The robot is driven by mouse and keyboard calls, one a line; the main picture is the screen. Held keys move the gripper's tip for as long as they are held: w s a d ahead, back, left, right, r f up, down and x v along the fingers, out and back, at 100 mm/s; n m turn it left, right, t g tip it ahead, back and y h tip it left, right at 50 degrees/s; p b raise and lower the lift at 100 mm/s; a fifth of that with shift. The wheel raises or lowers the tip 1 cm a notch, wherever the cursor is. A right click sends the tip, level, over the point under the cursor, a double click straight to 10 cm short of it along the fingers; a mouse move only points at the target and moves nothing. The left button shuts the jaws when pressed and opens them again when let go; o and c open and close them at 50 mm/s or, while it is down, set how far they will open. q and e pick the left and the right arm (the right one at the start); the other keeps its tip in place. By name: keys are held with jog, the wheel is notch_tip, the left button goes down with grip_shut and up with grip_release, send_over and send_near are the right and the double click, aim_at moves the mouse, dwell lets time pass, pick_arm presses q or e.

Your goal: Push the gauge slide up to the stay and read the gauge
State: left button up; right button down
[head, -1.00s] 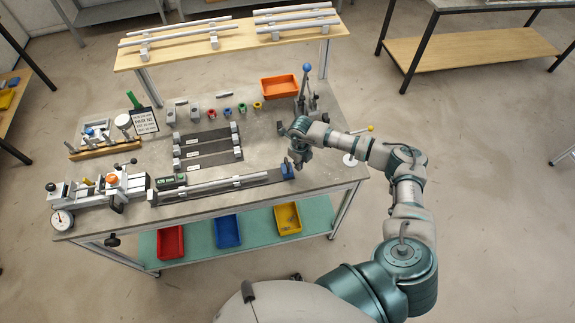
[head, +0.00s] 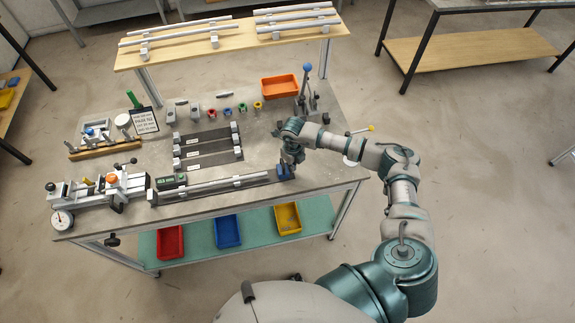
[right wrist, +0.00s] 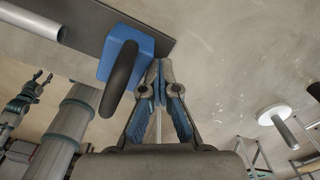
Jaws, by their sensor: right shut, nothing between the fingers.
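The gauge slide, a blue block (head: 283,174) with a dark curved handle, sits at the right end of the long dark gauge base (head: 214,194). It is large in the right wrist view (right wrist: 116,47). The stay, a pale rod (head: 210,187), lies along the base; its right end is just left of the slide. My right gripper (head: 289,165) is shut and empty. In the right wrist view its fingertips (right wrist: 158,72) are close beside the block; I cannot tell whether they touch. A green display (head: 172,181) is at the base's left, its figures too small to read. My left gripper (right wrist: 39,82) appears small at that view's left.
Several dark strips (head: 208,147) lie behind the gauge. An orange bin (head: 279,87) and a blue-knobbed lever (head: 307,68) stand at the back right. Bare bench top shows near the right gripper.

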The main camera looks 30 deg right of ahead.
aim_at(278, 169)
jog(key=shift+w+a, duration=0.15)
jog(key=shift+a, duration=0.9)
jog(key=shift+w+a+b, duration=0.2)
jog(key=shift+w+a, duration=0.05)
jog(key=shift+a, duration=0.55)
jog(key=shift+w+a+b, duration=0.2)
jog(key=shift+a, duration=0.6)
jog(key=shift+r, duration=0.1)
jog(key=shift+s+d+r+p, duration=0.1)
jog(key=shift+d+r+p, duration=0.2)
jog(key=shift+r+p, duration=0.25)
jog(key=shift+d+r+p, duration=0.3)
jog(key=shift+r+p, duration=0.1)
jog(key=shift+r, duration=0.2)
jog(key=shift+s+d+r+p, duration=0.1)
jog(key=shift+d+r+p, duration=0.35)
jog(key=shift+r, duration=0.2)
jog(key=shift+s+d+r+p, duration=0.1)
jog(key=shift+d+r+p, duration=0.35)
jog(key=shift+r, duration=0.2)
